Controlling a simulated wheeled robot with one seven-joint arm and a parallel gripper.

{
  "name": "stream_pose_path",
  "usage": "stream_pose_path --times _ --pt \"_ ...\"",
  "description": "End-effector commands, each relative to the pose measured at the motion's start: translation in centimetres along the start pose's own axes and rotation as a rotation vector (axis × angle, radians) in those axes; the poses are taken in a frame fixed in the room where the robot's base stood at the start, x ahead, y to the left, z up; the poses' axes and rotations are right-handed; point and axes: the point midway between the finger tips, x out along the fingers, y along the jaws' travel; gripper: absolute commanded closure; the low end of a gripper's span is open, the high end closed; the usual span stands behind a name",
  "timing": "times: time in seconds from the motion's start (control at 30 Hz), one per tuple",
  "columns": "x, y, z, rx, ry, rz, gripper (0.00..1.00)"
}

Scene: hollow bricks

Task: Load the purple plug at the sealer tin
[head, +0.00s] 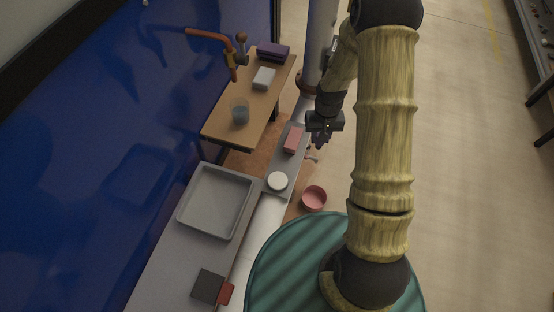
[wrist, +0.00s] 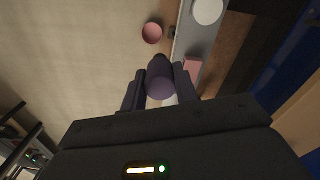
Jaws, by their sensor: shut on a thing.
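My gripper (head: 323,133) is beside the right edge of a narrow grey ledge, and it also shows in the wrist view (wrist: 160,88). It is shut on a purple plug (wrist: 160,78), a rounded cylinder pointing away from the wrist. In the head view the plug is small and dark below the fingers and hard to make out. A white round tin-like piece (head: 277,181) sits on the near part of the ledge, apart from the plug; it also shows in the wrist view (wrist: 208,11). I cannot tell for sure that it is the sealer tin.
A pink brick (head: 293,140) lies on the grey ledge (head: 272,165) near my gripper. A pink bowl (head: 314,198) is right of the ledge. A wooden table (head: 222,126) holds a grey cup (head: 240,115) and a white block (head: 264,78). An empty grey tray (head: 184,206) stands left.

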Motion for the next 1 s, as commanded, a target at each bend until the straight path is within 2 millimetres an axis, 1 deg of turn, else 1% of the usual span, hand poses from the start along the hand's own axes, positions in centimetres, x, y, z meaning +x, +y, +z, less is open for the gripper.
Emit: stream_pose_path --times 0.17,0.23,0.37,0.47,0.77,0.8,1.0 --pt "0.1 -0.1 0.0 -0.010 0.000 0.000 0.93" --pt "0.4 -0.3 0.0 -0.046 -0.001 -0.001 0.93" --pt "1.7 -1.3 0.2 -0.209 -0.006 -0.006 0.93" --pt "3.0 -2.6 0.4 -0.422 -0.012 -0.011 0.93" --pt "7.1 -7.1 1.2 -1.200 -0.017 -0.025 0.93" --pt "7.6 -7.8 1.3 -1.306 -0.016 -0.026 0.93" --pt "9.9 -10.4 1.8 -1.811 -0.010 -0.025 0.93"
